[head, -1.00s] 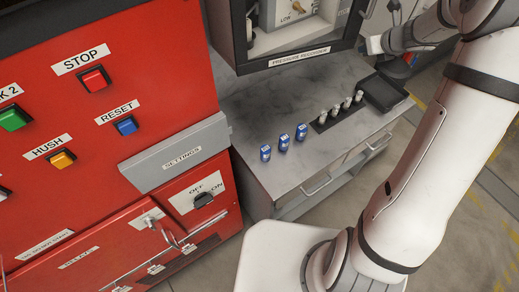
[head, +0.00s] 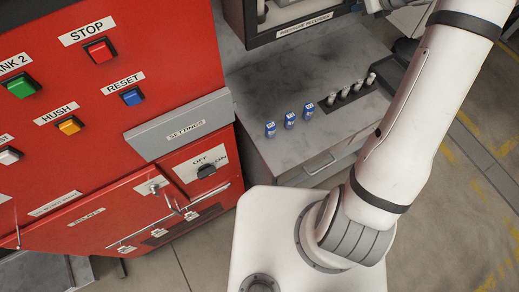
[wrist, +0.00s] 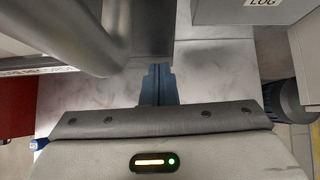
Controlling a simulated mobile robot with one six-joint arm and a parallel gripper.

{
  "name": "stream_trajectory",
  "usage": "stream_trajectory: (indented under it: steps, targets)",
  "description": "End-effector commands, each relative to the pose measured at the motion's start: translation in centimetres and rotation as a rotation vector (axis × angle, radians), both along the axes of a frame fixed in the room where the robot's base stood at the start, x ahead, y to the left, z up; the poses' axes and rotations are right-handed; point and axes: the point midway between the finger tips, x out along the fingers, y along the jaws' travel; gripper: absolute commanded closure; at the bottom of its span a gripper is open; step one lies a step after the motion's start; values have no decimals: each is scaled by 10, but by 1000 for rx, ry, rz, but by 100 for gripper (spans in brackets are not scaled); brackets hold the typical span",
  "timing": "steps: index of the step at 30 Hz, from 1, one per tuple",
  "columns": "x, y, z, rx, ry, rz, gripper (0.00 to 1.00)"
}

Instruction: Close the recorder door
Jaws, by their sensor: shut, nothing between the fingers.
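The pressure recorder (head: 285,22) is a dark-framed box at the top of the head view, above the grey bench, with a white label along its lower edge. Its upper part is cut off, and I cannot tell how far its door stands open. In the wrist view, the recorder's label strip (wrist: 38,70) shows at the left, beside a large grey rounded bar close to the camera. My gripper (wrist: 158,72) is shut and empty in the wrist view, over the pale marbled bench top, right of the bar. I cannot tell whether it touches anything. The head view cuts it off.
The red control panel (head: 95,130) with buttons and a grey settings box (head: 180,125) stands left. A grey box labelled LOG (wrist: 240,12) is at upper right.

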Motion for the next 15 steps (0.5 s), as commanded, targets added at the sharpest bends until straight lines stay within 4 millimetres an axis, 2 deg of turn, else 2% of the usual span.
stream_trajectory:
  steps: [1, 8, 15]
  targets:
    - [6, 3, 7, 3, -16, -3, 100]
    - [2, -1, 7, 3, -18, -4, 100]
    - [-26, -21, 5, 4, -13, 4, 100]
